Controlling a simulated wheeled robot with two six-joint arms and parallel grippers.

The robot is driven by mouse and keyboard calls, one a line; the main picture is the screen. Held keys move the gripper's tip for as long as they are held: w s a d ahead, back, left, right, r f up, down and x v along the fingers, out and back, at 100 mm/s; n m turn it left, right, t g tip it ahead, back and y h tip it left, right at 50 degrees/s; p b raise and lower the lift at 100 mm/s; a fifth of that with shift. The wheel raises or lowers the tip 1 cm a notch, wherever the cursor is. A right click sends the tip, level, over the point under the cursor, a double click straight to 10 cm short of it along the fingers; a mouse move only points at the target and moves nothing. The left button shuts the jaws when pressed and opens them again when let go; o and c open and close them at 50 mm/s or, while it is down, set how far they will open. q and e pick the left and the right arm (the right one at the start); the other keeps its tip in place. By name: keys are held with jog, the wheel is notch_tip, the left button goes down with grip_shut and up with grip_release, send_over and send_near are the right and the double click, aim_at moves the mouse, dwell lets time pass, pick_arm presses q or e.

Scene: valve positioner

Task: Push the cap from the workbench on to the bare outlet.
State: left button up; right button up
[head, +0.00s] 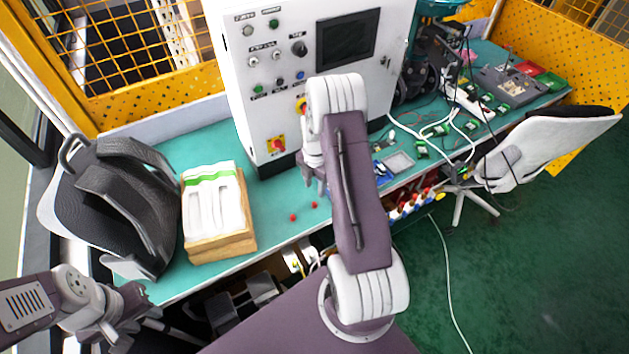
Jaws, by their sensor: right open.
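Two small red pieces, which look like caps, lie on the green workbench (270,228): one red cap (292,217) and, to its right, another red cap (314,205). My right gripper (318,186) is above the bench just behind the right-hand cap, apart from both caps. It is open, and my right arm partly hides it. My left gripper (140,322) is at the lower left near the bench's front edge, away from the caps; its fingers are too unclear to judge. I cannot make out the bare outlet; my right arm covers part of the bench.
A white control cabinet (255,85) stands behind the caps. Blue parts and circuit boards (420,148) lie to the right. A white chair (545,150) stands at the bench's right front.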

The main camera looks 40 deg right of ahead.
aim_at(314, 203)
jog(key=shift+a+f, duration=0.2)
jog(key=shift+f, duration=0.1)
notch_tip(314, 203, down, 8)
jog(key=shift+d+r+p, duration=0.1)
jog(key=shift+r+p, duration=0.15)
jog(key=shift+p, duration=0.5)
jog(key=shift+f, duration=0.5)
grip_shut()
dwell(0.5)
